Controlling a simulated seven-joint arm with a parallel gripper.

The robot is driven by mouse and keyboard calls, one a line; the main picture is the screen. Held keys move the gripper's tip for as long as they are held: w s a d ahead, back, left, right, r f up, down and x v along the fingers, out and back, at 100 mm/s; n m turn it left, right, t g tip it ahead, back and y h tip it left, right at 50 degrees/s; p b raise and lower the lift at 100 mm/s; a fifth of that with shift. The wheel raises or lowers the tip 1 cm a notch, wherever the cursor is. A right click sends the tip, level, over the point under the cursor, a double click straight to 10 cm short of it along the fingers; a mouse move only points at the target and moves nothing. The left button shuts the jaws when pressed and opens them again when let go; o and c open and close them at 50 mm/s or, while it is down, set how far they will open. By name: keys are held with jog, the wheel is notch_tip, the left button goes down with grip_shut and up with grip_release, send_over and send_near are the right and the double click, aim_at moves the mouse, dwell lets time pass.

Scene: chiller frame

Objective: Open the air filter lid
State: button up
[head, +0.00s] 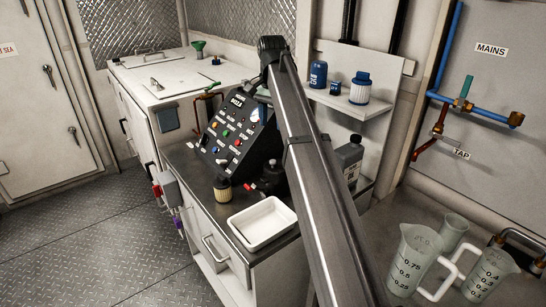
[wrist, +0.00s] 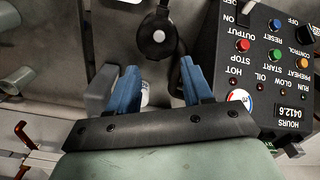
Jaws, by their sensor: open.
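My gripper (wrist: 160,82) is open, its two blue fingers apart with nothing held between them. A round black part with a grey centre (wrist: 157,37) lies just beyond the gap between the fingertips in the wrist view, apart from them. I cannot tell whether this is the air filter lid; no part is marked as such. In the head view, my arm crosses the middle and hides what is behind it, and I cannot make out the gripper's fingers.
A control panel (wrist: 262,60) with coloured buttons stands close right of the fingers. The counter holds a white tray (head: 238,227) and a pleated filter (head: 223,191). A shelf (head: 374,112) carries blue containers. Measuring jugs (head: 408,258) stand at the lower right.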

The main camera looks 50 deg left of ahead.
aim_at(273, 161)
notch_tip(273, 161, down, 14)
jog(key=shift+w+r, duration=0.15)
jog(key=shift+r, duration=0.1)
dwell(0.4)
grip_shut()
dwell(0.4)
jog(key=shift+d, duration=0.1)
